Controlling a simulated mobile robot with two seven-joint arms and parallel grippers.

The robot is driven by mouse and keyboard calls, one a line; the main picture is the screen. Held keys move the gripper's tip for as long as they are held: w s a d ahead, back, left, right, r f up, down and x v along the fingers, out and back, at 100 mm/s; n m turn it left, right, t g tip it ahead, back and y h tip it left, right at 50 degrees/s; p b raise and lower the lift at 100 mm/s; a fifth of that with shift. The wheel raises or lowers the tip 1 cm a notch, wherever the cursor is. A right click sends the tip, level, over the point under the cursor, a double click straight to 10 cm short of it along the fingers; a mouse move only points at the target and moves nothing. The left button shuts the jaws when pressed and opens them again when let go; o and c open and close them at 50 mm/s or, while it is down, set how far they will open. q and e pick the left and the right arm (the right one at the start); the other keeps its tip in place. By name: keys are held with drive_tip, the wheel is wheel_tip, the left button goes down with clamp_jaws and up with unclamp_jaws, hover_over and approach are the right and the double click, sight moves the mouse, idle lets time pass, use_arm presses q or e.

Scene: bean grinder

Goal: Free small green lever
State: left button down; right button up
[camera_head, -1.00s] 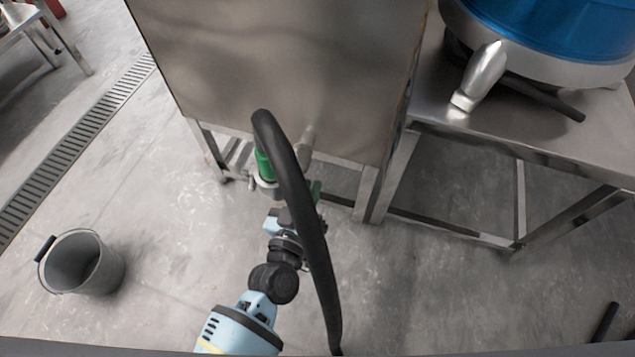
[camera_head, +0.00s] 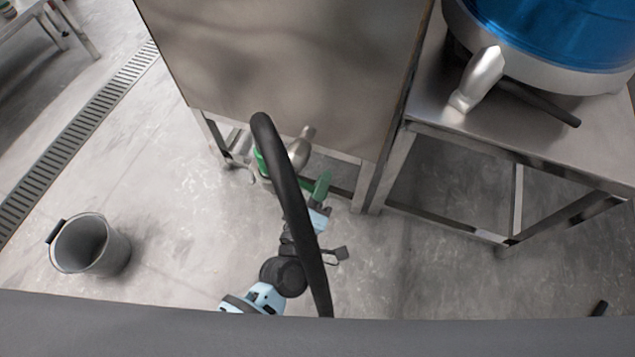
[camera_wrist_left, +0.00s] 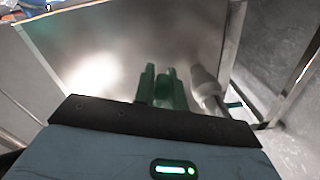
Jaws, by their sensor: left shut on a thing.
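My left gripper (camera_head: 322,186) has green fingers and reaches up from below, close under the front edge of the steel cabinet. It is shut on a small green piece, which I take to be the small green lever; the fingers largely hide it. In the left wrist view the gripper (camera_wrist_left: 158,78) points at the steel panel, with the green piece between its fingers. A metal pipe fitting (camera_head: 300,148) sits beside it, and shows in the wrist view too (camera_wrist_left: 205,85). Another green part (camera_head: 259,160) shows behind a black hose. My right gripper is not in view.
The thick black hose (camera_head: 287,190) arches across my left arm's view. The steel cabinet (camera_head: 280,60) stands ahead. A steel table (camera_head: 560,135) with a blue-topped machine (camera_head: 560,30) is at the right. A grey bucket (camera_head: 90,250) stands left on open floor.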

use_arm(q)
drive_tip(key=shift+s+d+r+n+p, duration=0.15)
drive_tip(key=shift+r+n, duration=0.2)
drive_tip(key=shift+n, duration=0.4)
drive_tip(key=shift+w+r+n+p, duration=0.1)
drive_tip(key=shift+r+n, duration=0.25)
drive_tip(key=shift+n, duration=0.35)
drive_tip(key=shift+s+d+r+n+p, duration=0.15)
drive_tip(key=shift+r+n, duration=0.2)
drive_tip(key=shift+n, duration=0.4)
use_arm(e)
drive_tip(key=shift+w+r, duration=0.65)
use_arm(q)
drive_tip(key=shift+w+a, duration=0.1)
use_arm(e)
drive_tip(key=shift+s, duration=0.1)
